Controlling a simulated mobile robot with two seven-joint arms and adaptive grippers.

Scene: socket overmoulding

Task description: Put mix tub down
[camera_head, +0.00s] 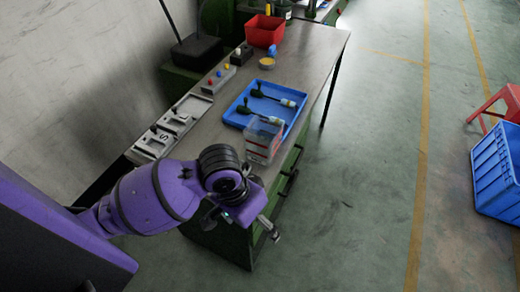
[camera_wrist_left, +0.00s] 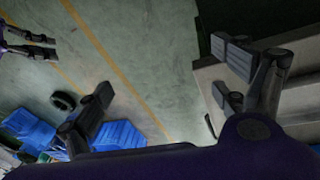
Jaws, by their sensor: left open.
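The mix tub, which I take to be the clear box-shaped tub (camera_head: 263,140) with a reddish marking, stands upright near the right edge of the workbench, at the near corner of the blue tray. My left gripper (camera_head: 268,228) is beyond the bench's near edge, closer to me than the tub and apart from it. In the left wrist view its two fingers (camera_wrist_left: 165,92) are spread with nothing between them. The tub is not seen in that view. My right gripper (camera_wrist_left: 48,46) shows small at that view's upper left, its fingers apart and empty.
The blue tray (camera_head: 240,123) holds screwdriver-like tools. A red bin (camera_head: 265,31), a yellow-topped round container (camera_head: 267,63), a button box (camera_head: 218,79) and grey fixture plates (camera_head: 158,143) are on the bench. A blue crate (camera_head: 496,172) and red stool (camera_head: 510,97) stand right; the floor between is clear.

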